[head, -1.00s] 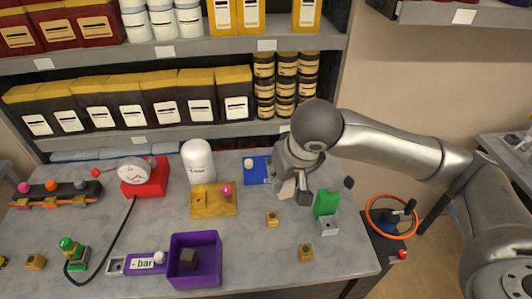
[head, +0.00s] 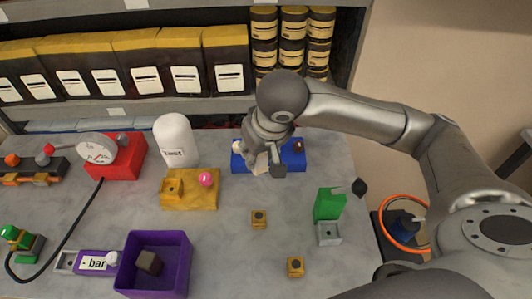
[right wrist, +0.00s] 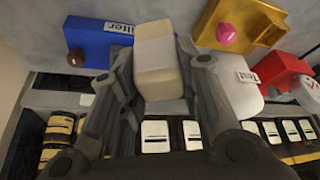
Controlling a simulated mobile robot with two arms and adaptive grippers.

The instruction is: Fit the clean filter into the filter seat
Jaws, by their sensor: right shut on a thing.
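The clean filter, a pale cream block (right wrist: 158,65), is held between the fingers of my right gripper (right wrist: 160,85), which is shut on it. In the head view my right gripper (head: 267,167) and the filter (head: 261,161) hang in front of the blue unit (head: 293,158). The blue unit carries a "filter" label in the right wrist view (right wrist: 88,42). The gripper hides the unit's middle, so I cannot see the seat opening or whether the filter touches it. A white knob (head: 238,146) and a dark knob (head: 298,146) show at its ends. My left gripper is not in view.
A purple bin (head: 183,262) holds a grey-brown block (head: 148,263). A yellow unit (head: 190,196) and white tank (head: 175,140) stand left of the gripper. A green block (head: 328,205) stands right.

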